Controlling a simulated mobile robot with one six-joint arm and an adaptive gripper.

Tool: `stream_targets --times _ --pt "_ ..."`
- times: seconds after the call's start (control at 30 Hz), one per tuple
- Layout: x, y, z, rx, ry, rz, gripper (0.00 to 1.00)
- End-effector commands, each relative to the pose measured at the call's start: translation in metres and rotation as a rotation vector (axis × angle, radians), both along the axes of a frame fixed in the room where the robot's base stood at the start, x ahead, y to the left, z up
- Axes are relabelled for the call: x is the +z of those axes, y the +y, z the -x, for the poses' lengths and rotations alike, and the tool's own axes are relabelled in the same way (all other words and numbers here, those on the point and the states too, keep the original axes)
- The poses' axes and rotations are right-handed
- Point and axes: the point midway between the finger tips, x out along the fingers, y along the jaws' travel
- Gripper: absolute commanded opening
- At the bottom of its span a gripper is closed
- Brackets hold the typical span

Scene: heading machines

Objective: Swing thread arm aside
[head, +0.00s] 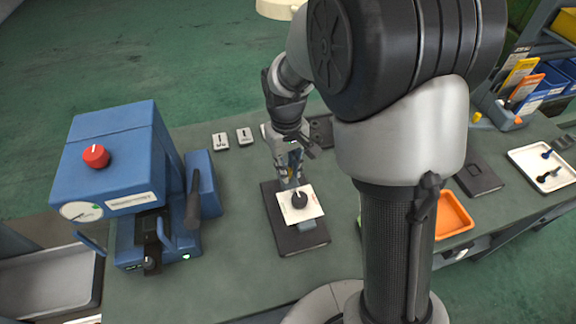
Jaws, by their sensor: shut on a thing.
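A gauge fixture with a black base (302,240) stands on the bench near the middle of the head view. It carries a tilted white plate (313,211) with a round black knob (299,200) on it. My gripper (289,182) points down at the far edge of the white plate, just behind the knob. Its fingers are shut on a small part there, which looks like the thread arm. That part is mostly hidden by the fingers, and its angle cannot be told.
A blue machine (115,205) with a red knob and black lever stands at the left. An orange tray (452,214) and a white tray (547,167) are at the right. Bench between machine and fixture is clear.

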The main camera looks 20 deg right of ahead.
Motion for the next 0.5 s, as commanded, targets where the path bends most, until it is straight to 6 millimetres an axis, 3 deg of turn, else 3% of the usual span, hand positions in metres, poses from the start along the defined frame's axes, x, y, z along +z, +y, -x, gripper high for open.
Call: stream_targets --times 0.5 --pt "0.0021 -0.0097 -0.0014 0.365 0.001 0.0 0.0"
